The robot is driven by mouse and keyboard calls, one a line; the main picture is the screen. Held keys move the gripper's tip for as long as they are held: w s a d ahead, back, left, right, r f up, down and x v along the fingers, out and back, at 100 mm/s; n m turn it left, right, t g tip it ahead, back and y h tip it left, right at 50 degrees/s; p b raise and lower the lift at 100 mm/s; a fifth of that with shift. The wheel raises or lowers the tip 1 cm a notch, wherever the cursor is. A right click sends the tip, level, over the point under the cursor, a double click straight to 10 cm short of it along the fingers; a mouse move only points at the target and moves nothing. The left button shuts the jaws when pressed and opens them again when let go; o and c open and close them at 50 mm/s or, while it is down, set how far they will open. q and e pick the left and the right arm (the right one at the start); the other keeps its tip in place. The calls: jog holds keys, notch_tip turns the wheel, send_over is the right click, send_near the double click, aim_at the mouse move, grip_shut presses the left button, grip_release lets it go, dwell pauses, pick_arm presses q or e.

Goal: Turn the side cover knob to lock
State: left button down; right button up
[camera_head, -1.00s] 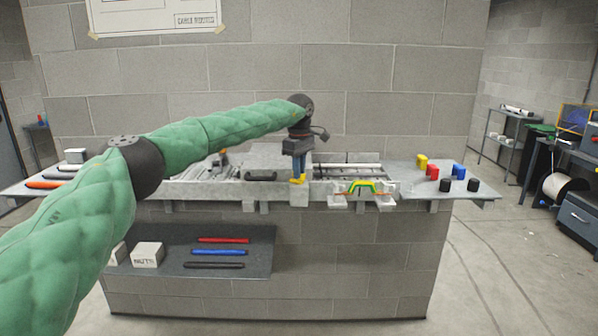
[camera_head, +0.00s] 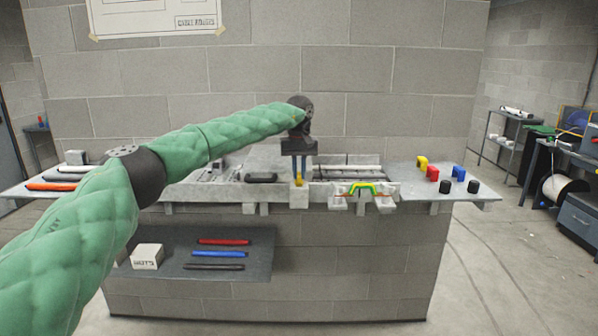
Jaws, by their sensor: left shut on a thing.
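A small yellow knob (camera_head: 299,181) sits on the front of a grey block on the long grey machine bed (camera_head: 222,193), near the middle of the view. My left gripper (camera_head: 299,177) points straight down onto it, and its blue fingers are shut on the knob. The knob looks narrow from here and is partly hidden by the fingers. A dark handle (camera_head: 261,178) lies on the grey cover just left of the gripper. My right gripper is not in view.
Coloured blocks (camera_head: 432,173) stand on the right shelf. A lower dark shelf (camera_head: 258,238) holds several bars and a white box (camera_head: 147,256).

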aim_at(299, 173)
pick_arm(q)
jog(key=shift+f+m, duration=0.15)
jog(key=shift+m, duration=0.25)
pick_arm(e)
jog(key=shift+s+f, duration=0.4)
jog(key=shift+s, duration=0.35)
